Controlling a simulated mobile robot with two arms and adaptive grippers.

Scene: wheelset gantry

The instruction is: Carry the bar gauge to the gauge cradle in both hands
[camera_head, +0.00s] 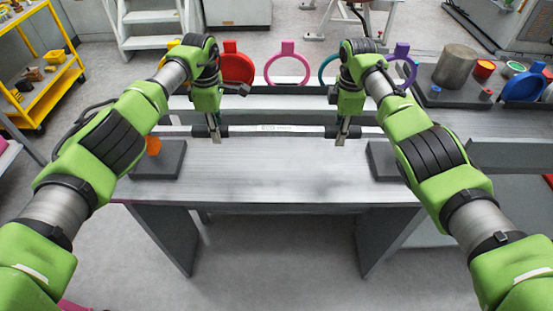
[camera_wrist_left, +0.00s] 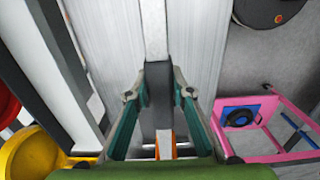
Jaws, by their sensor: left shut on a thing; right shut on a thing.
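The bar gauge (camera_head: 275,128) is a long pale bar with dark sleeves, lying left to right across the far part of the grey table. My left gripper (camera_head: 214,136) is shut on its left sleeve. My right gripper (camera_head: 341,137) is shut on it near the right end. In the left wrist view, the fingers of my left gripper (camera_wrist_left: 159,92) clasp the dark sleeve (camera_wrist_left: 158,75) of the bar. Two dark blocks, left (camera_head: 160,163) and right (camera_head: 382,162), stand on the table and may be the gauge cradle. The bar's height above the table is unclear.
An orange disc (camera_head: 153,145) shows at the left block. Behind the table stands a rack with coloured rings, including a red disc (camera_head: 236,68) and a pink ring (camera_head: 287,67). A metal cylinder (camera_head: 455,66) stands at the right. The table's middle (camera_head: 270,172) is clear.

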